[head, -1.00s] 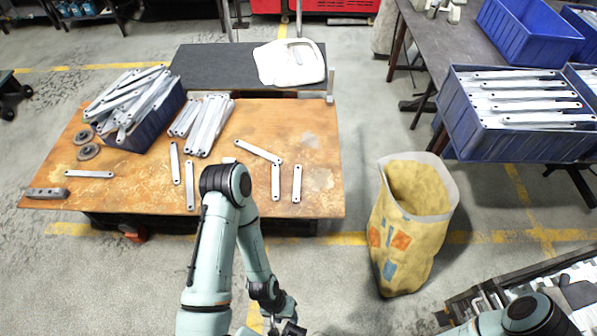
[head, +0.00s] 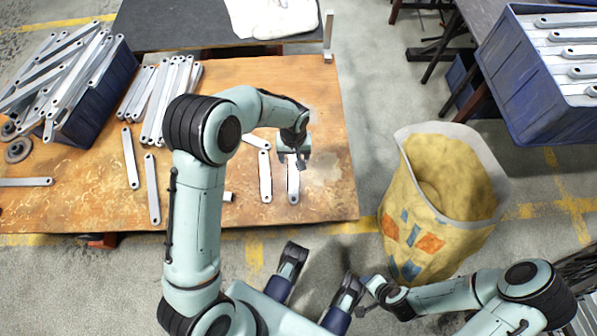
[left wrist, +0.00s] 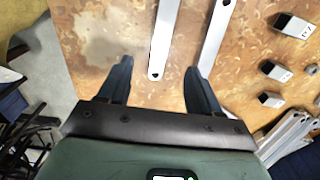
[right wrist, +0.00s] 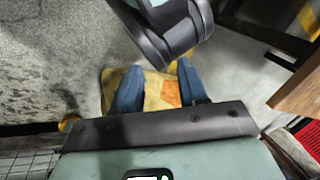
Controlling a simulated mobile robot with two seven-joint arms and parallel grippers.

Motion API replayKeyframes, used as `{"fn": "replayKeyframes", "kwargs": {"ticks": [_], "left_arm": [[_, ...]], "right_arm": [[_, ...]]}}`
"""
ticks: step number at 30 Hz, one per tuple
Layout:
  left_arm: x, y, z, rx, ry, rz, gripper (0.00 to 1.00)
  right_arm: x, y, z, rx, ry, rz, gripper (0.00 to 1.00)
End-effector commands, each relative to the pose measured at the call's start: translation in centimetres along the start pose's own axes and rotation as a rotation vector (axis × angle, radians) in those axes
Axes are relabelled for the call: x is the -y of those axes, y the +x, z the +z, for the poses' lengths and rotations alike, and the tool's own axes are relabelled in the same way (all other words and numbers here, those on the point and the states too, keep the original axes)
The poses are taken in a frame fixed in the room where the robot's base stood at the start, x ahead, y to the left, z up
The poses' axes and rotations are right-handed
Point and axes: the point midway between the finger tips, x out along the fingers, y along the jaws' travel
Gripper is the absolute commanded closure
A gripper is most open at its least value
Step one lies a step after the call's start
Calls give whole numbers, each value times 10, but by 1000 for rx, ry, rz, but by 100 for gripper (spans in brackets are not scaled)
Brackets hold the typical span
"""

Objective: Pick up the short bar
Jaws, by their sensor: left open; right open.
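Several flat grey bars with a hole at each end lie loose on the wooden table. The short bar seems to be the rightmost one (head: 293,184), lying lengthwise partly under my left gripper (head: 292,160). My right gripper (right wrist: 158,85) is open and empty, away from the table.
More loose bars (head: 130,158) lie left of these, with a pile (head: 160,95) behind. A blue bin (head: 100,105) full of bars stands at left. A yellow sack (head: 440,235) stands on the floor right of the table. The tabletop's right side is clear.

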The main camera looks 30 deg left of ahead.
Motion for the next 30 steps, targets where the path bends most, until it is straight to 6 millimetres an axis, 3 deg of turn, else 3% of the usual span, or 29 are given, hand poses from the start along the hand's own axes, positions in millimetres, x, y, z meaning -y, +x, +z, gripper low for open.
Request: {"fn": "replayKeyframes", "kwargs": {"ticks": [9,17,24,30], "left_arm": [[1,61,1,5,0,-1,36],[0,76,1,3,2,1,36],[3,111,1,5,0,0,36],[2,124,0,2,1,1,36]], "right_arm": [[-7,17,-25,-72,7,5,57],[-8,21,-33,-93,8,6,57],[-14,34,-51,-143,12,11,57],[-19,39,-47,-128,18,20,57]]}}
